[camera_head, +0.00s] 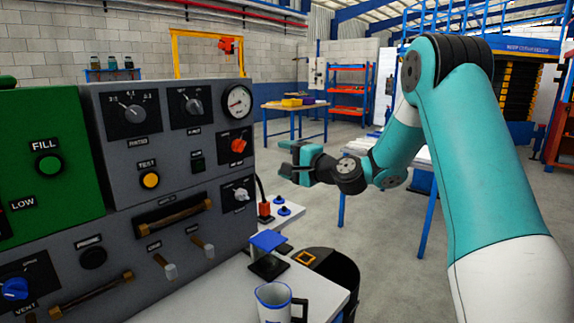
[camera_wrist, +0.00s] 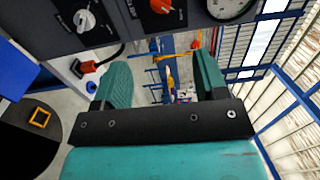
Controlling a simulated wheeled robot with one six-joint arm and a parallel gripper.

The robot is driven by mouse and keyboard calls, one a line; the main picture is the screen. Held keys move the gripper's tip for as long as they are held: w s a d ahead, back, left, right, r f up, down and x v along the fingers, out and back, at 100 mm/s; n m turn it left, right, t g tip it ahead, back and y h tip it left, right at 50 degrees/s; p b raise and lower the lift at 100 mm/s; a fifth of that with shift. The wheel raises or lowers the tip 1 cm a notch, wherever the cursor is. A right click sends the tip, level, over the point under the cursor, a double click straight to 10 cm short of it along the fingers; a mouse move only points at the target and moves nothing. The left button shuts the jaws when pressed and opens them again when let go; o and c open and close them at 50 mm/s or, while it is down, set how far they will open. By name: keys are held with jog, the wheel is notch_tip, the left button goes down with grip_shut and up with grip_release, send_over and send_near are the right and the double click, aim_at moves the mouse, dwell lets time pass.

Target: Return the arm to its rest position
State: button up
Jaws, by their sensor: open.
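My arm reaches in from the right in the head view, bent at its elbow. My gripper (camera_head: 288,161) points left in the air, near the right edge of the grey control panel (camera_head: 190,150). It is apart from the panel and above the white table. In the wrist view my gripper (camera_wrist: 163,80) shows two teal fingers spread wide with nothing between them. The floor and distant blue and yellow shop furniture show through the gap.
Below my gripper are a blue-topped block (camera_head: 268,241), a white and blue mug (camera_head: 274,300) and a black round bin (camera_head: 335,272). A red plug (camera_head: 264,209) with a cable sits by the panel. A wooden table (camera_head: 294,106) and red shelves (camera_head: 347,92) stand farther back.

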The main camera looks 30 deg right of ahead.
jog(key=shift+s, duration=0.1)
dwell(0.4)
jog(key=s+a+n+g+y, duration=0.2)
jog(key=s+a+n+g, duration=0.3)
jog(key=s+a+n, duration=0.45)
jog(key=s+a+n+g+y, duration=0.1)
jog(key=s+a+n+g, duration=0.4)
jog(key=a, duration=0.8)
jog(key=s+f+n+g+h, duration=0.2)
jog(key=s+n+g, duration=0.1)
jog(key=s, duration=0.8)
jog(key=s+f+n+g+h, duration=0.1)
jog(key=s+n+g, duration=0.3)
jog(key=s, duration=0.7)
jog(key=shift+s+f+h+p, duration=0.3)
jog(key=shift+f+h+p, duration=0.05)
jog(key=shift+h, duration=0.35)
